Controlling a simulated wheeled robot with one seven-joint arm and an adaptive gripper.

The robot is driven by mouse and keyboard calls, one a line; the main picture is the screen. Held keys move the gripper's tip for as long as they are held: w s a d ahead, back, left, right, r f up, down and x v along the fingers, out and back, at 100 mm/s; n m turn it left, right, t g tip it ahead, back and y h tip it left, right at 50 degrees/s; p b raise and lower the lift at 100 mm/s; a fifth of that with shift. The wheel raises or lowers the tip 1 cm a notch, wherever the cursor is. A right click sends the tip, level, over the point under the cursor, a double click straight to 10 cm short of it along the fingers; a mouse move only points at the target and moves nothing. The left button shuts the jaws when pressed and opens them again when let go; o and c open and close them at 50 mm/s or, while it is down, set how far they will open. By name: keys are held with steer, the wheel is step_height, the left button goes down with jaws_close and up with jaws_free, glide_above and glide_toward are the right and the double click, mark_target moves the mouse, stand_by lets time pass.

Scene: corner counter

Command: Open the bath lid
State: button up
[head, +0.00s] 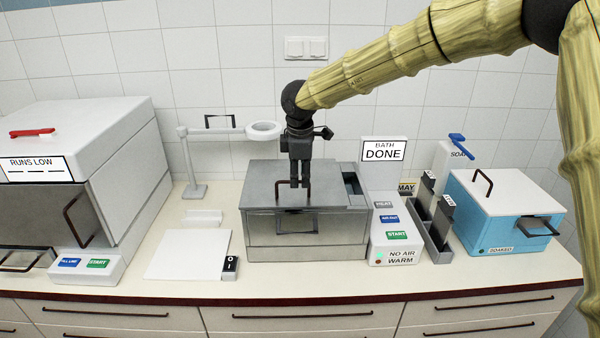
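The bath (300,240) is a grey metal box on the middle of the counter, with a handle on its front. Its flat grey lid (259,187) lies level on top and carries a dark arched handle (278,188). At the right end of the top, a narrow recess (352,184) shows beside the lid. My gripper (299,184) points straight down at the lid handle, its fingertips close together and overlapping the handle's right part in the head view. I cannot tell whether they grip it.
A magnifier lamp (192,155) and white board (188,254) are left, beside a large white machine (110,140).

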steer(key=shift+f, duration=0.15)
steer(key=shift+c, duration=0.4)
jaws_close()
steer(key=shift+w, duration=0.1)
